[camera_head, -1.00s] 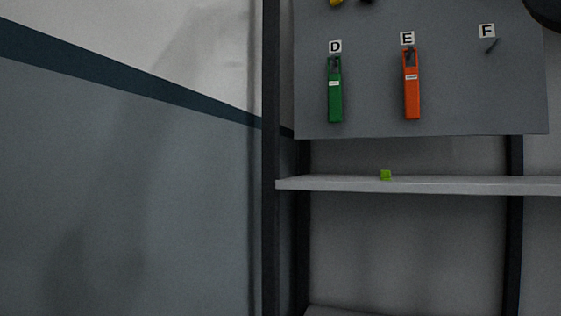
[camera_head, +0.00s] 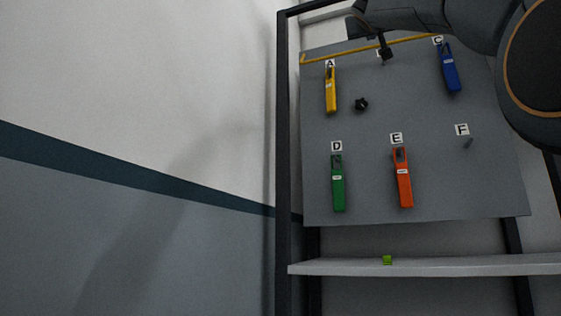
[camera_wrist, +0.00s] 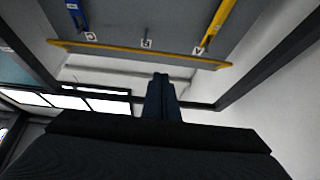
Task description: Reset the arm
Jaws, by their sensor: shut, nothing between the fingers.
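My gripper (camera_wrist: 160,88) shows in the wrist view as two dark fingers pressed together, shut and empty. It points toward the upper edge of the grey board, seen upside down there, with no contact visible. In the head view my dark arm crosses the top right corner, and a dark part like my fingertips (camera_head: 385,48) hangs in front of the board's upper edge, partly covering a label.
The grey board (camera_head: 430,120) holds yellow (camera_head: 331,92), blue (camera_head: 449,70), green (camera_head: 338,185) and orange (camera_head: 403,180) tools, a black piece (camera_head: 361,104) and an empty peg (camera_head: 467,143). A shelf (camera_head: 450,266) below carries a green cube (camera_head: 387,260). Dark posts frame the rack.

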